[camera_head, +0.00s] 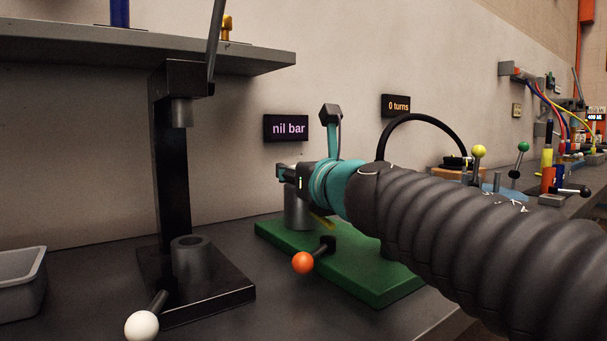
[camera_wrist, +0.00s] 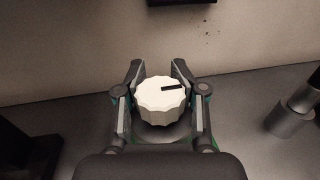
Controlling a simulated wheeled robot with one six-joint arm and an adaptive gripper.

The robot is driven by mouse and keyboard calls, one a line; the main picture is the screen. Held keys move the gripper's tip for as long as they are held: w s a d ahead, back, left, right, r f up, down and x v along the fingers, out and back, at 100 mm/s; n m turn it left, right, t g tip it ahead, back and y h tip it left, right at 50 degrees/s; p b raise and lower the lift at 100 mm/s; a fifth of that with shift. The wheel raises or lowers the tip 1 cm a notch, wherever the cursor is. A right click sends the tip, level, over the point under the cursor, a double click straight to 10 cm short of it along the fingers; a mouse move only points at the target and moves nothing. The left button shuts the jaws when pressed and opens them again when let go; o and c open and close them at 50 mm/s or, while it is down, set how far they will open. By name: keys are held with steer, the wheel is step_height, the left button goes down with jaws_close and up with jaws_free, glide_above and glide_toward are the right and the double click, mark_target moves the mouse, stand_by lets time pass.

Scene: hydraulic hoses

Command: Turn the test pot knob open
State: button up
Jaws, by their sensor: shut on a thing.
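The test pot knob (camera_wrist: 161,102) is a white, ridged round knob with a black mark on its top pointing to the right in the wrist view. My gripper (camera_wrist: 159,92) is shut on it, one finger on each side. In the head view my gripper (camera_head: 288,173) reaches in from the right above the grey test pot (camera_head: 297,212) on the green base (camera_head: 350,262). The knob is hidden there behind my gripper. The "nil bar" display (camera_head: 288,128) is on the wall behind.
A black press (camera_head: 172,150) with a white-balled lever (camera_head: 142,325) stands to the left. An orange-balled lever (camera_head: 303,263) sticks out at the front of the green base. A "0 turns" display (camera_head: 396,105) and a black hose (camera_head: 424,117) are behind my arm. A grey shelf (camera_head: 150,47) overhangs upper left.

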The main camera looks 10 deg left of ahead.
steer(key=shift+f, duration=0.15)
steer(key=o, duration=0.9)
steer(key=shift+o, duration=0.2)
steer(key=v, duration=1.2)
